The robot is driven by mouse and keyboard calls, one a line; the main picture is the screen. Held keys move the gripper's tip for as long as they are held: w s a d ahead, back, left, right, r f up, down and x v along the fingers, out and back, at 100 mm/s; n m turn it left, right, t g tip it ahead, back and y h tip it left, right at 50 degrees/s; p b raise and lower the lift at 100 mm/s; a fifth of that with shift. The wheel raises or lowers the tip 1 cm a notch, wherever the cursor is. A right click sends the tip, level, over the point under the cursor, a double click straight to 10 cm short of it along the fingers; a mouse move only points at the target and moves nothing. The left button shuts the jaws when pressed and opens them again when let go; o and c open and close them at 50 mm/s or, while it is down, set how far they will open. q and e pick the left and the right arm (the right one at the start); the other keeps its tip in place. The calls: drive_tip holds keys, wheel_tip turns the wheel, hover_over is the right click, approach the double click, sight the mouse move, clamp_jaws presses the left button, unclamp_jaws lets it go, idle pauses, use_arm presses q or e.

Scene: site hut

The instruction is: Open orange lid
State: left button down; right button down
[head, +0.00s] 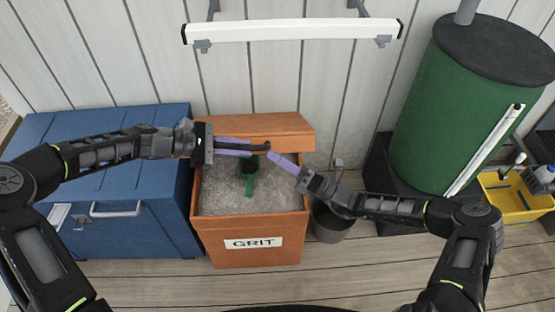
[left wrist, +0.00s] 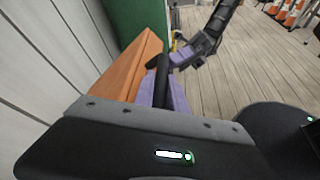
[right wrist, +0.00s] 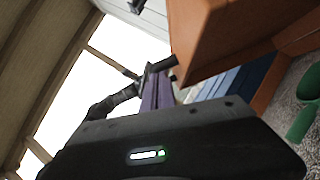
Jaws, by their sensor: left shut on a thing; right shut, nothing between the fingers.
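The orange lid (head: 285,126) of the orange grit bin (head: 215,245) is raised at the back, near the wall, and grey grit shows in the open bin. My left gripper (head: 250,147) is shut on the dark handle (head: 262,147) at the lid's edge; the handle (left wrist: 162,80) also shows between its fingers in the left wrist view. My right gripper (head: 271,156) is shut and empty, its tips close to the handle's right end; whether they touch is unclear. The lid also shows in the right wrist view (right wrist: 215,40).
A green scoop (head: 249,180) stands in the grit. A blue chest (head: 150,220) stands left of the bin. A grey bucket (head: 331,222) and green barrel (head: 435,110) are to the right. A white lamp bar (head: 290,32) hangs on the wall above.

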use_arm(q)
drive_tip(key=shift+f, duration=0.2)
drive_tip(key=shift+s+d+f, duration=0.1)
drive_tip(key=shift+s+d, duration=0.1)
drive_tip(key=shift+s, duration=0.05)
use_arm(e)
drive_tip(key=shift+w+d+r, duration=0.1)
drive_tip(key=shift+w+r, duration=0.3)
drive_tip(key=shift+r, duration=0.2)
drive_tip(key=shift+w+r, duration=0.35)
drive_tip(key=shift+r, duration=0.25)
use_arm(q)
drive_tip(key=c, duration=1.4)
unclamp_jaws()
drive_tip(key=shift+o, duration=0.2)
drive_tip(key=shift+w, duration=0.1)
drive_tip(key=shift+a+r, duration=0.2)
drive_tip(key=shift+a, duration=0.25)
drive_tip(key=v, duration=1.1)
drive_tip(key=shift+a, duration=0.25)
use_arm(e)
drive_tip(key=shift+s+a+f, duration=0.1)
drive_tip(key=shift+a+f, duration=0.1)
drive_tip(key=shift+a, duration=0.1)
use_arm(q)
drive_tip(key=shift+r, duration=0.1)
